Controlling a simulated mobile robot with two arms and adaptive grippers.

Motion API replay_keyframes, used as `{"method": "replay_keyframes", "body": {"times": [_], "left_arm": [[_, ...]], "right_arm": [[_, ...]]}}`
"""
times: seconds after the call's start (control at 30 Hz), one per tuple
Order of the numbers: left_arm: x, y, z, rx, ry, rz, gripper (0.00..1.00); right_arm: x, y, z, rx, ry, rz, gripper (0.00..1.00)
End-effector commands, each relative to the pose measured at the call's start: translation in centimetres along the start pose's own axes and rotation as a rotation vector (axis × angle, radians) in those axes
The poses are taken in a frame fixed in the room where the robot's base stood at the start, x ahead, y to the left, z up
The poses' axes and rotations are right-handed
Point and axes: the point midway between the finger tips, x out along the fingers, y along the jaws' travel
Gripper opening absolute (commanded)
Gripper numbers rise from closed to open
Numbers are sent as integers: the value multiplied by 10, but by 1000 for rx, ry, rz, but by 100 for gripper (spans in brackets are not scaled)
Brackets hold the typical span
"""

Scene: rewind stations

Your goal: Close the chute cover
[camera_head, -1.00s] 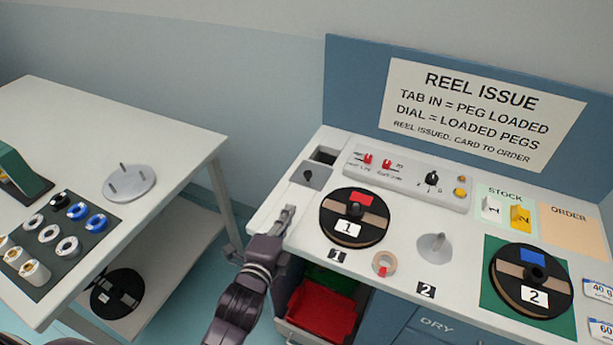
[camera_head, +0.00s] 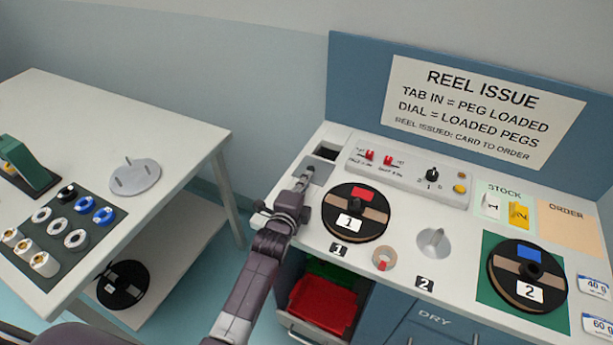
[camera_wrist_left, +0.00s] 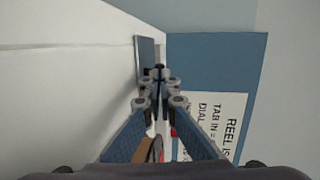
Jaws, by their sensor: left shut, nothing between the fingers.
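The chute cover (camera_head: 321,172) is a flat grey plate at the back left of the station top. The dark chute opening (camera_head: 327,152) shows uncovered behind it. My left gripper (camera_head: 307,171) is shut and empty, with its tips at the cover's knob, which they mostly hide in the head view. In the left wrist view the cover (camera_wrist_left: 145,54) is a grey plate seen edge-on, and its black knob (camera_wrist_left: 159,68) is just beyond the fingertips (camera_wrist_left: 160,80). I cannot tell whether they touch. My right gripper is out of view.
A switch panel (camera_head: 408,175) stands right of the cover. A reel marked 1 (camera_head: 374,206) sits in front of it, close to my left gripper. A red bin (camera_head: 322,305) is below the top. A side table (camera_head: 165,105) with spools stands at the left.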

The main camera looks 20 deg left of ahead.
Motion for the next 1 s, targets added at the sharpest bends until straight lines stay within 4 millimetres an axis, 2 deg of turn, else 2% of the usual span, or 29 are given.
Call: {"method": "replay_keyframes", "body": {"times": [0.47,0.57,1.0], "left_arm": [[5,0,0,0,0,-1,0],[12,1,-2,-1,1,-1,0],[94,-10,-15,0,2,-3,0]], "right_arm": [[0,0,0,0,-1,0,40],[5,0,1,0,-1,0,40],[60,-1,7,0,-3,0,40]]}}
